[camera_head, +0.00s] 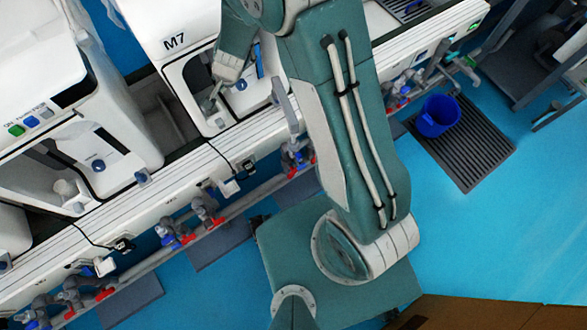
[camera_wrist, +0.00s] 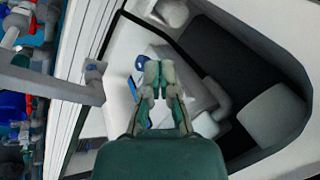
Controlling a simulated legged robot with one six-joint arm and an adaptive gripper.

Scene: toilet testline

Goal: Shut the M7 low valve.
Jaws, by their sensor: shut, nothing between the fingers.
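The white unit labelled M7 (camera_head: 174,42) stands at the upper middle of the head view. My gripper (camera_head: 210,104) reaches into its open recess. In the wrist view my gripper (camera_wrist: 158,72) is shut and empty, with a blue knob (camera_wrist: 140,62) just beyond its tips; contact cannot be told. Low pipework runs along the bench front. One group of blue and red-handled valves (camera_head: 296,157) is beside my arm, and another (camera_head: 205,211) is further left. Which one is M7's low valve cannot be told. A red-handled valve (camera_wrist: 10,37) also shows at the wrist view's left edge.
A grey bar (camera_head: 287,104) sticks out from the bench front near my arm; a grey bar (camera_wrist: 70,88) also crosses the wrist view's left. A blue bucket (camera_head: 437,116) stands on a dark slatted mat (camera_head: 480,150). Blue floor is open at right. A brown box (camera_head: 490,312) is at the bottom.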

